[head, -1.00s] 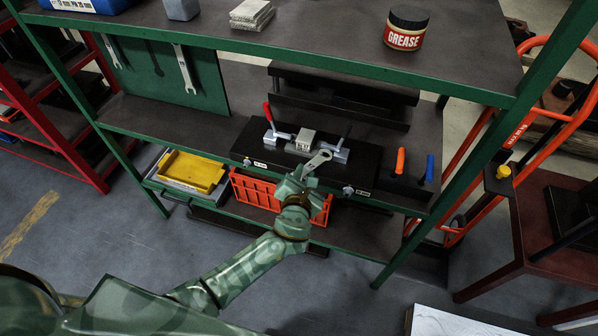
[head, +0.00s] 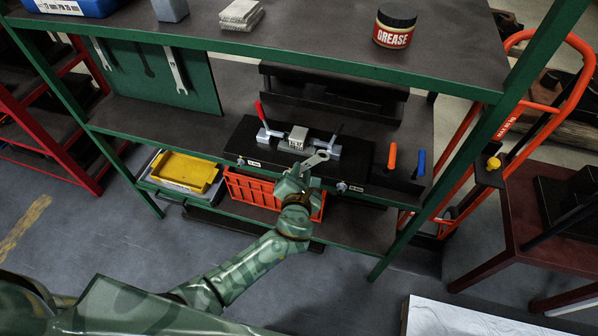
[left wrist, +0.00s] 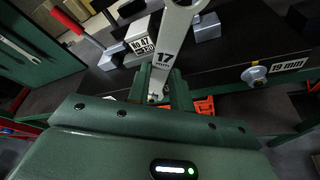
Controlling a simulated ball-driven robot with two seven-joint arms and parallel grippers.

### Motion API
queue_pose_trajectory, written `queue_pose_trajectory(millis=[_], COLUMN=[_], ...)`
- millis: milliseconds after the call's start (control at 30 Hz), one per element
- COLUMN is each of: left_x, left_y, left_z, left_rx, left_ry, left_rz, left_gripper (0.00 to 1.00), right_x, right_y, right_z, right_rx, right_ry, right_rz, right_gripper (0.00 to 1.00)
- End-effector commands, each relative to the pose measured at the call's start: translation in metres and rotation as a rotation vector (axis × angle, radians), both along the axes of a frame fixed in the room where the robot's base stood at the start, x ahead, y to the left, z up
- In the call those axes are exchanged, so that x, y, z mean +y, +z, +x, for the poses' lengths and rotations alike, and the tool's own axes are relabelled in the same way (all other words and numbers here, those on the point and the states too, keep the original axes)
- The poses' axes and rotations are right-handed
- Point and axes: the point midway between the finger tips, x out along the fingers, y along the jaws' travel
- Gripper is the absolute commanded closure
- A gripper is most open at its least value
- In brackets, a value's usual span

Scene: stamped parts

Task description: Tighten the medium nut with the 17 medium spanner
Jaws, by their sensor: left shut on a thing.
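The spanner (head: 316,159), marked 17 mm in the left wrist view (left wrist: 164,62), is grey metal. My left gripper (head: 300,174) is shut on its lower handle, and its head points up toward the black block (head: 262,137) on the middle shelf. One nut (head: 241,161) shows on the block's front at left. Another nut (head: 341,187) at right bears a 19 mm label in the left wrist view (left wrist: 255,74). No nut shows behind the spanner and gripper, which cover the middle of the front. I cannot tell whether the spanner touches the block. My right gripper is out of view.
A clamped block (head: 297,138), red handle (head: 260,110) and dark handle (head: 337,131) stand on top. Orange (head: 392,157) and blue (head: 421,163) handles are at right. A spanner (head: 176,70) hangs on the green board. An orange crate (head: 250,189) sits below; the upper shelf overhangs.

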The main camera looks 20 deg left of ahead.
Motion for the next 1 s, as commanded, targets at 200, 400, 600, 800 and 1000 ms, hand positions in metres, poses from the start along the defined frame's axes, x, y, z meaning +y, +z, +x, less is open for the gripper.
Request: queue_pose_trajectory(millis=[200,400,600,800,1000], left_x=[-0.016,-0.021,-0.024,-0.024,-0.023], left_y=[0.024,0.032,0.036,0.034,0.034], left_z=[0.004,0.003,0.002,0.002,-0.008], left_rx=[-0.021,-0.018,-0.015,-0.013,-0.011], left_ry=[-0.013,-0.009,-0.008,-0.007,-0.007], left_rz=[-0.009,-0.006,-0.005,-0.004,-0.004], left_gripper=[1.0,1.0,1.0,1.0,1.0], right_x=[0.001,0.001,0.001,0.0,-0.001], right_y=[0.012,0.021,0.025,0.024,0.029], right_z=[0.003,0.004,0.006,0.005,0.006], right_rx=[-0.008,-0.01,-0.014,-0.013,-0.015], right_ry=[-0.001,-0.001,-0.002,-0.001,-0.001], right_rz=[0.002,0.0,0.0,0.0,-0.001], right_gripper=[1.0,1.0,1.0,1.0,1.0])
